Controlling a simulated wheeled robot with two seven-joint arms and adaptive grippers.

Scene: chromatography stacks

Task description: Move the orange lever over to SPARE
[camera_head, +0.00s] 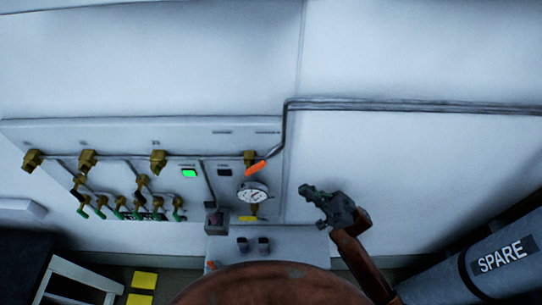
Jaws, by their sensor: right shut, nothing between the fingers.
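The orange lever (256,168) sits on a brass valve (249,157) at the upper right part of the wall panel (110,132). It slants, with its right end higher than its left. My right gripper (309,192) is shut and empty. It is to the right of the lever and a little lower in the picture, apart from it. A large SPARE label (502,255) shows on a grey cylinder at the lower right. The small labels above the valves are too small to read. My left gripper is not in view.
A round gauge (253,192) is just below the lever. A green lit square (190,173) and a dark square (224,172) are to its left. Several green-handled valves (120,207) line the panel's left. Metal pipes (400,105) run right along the wall.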

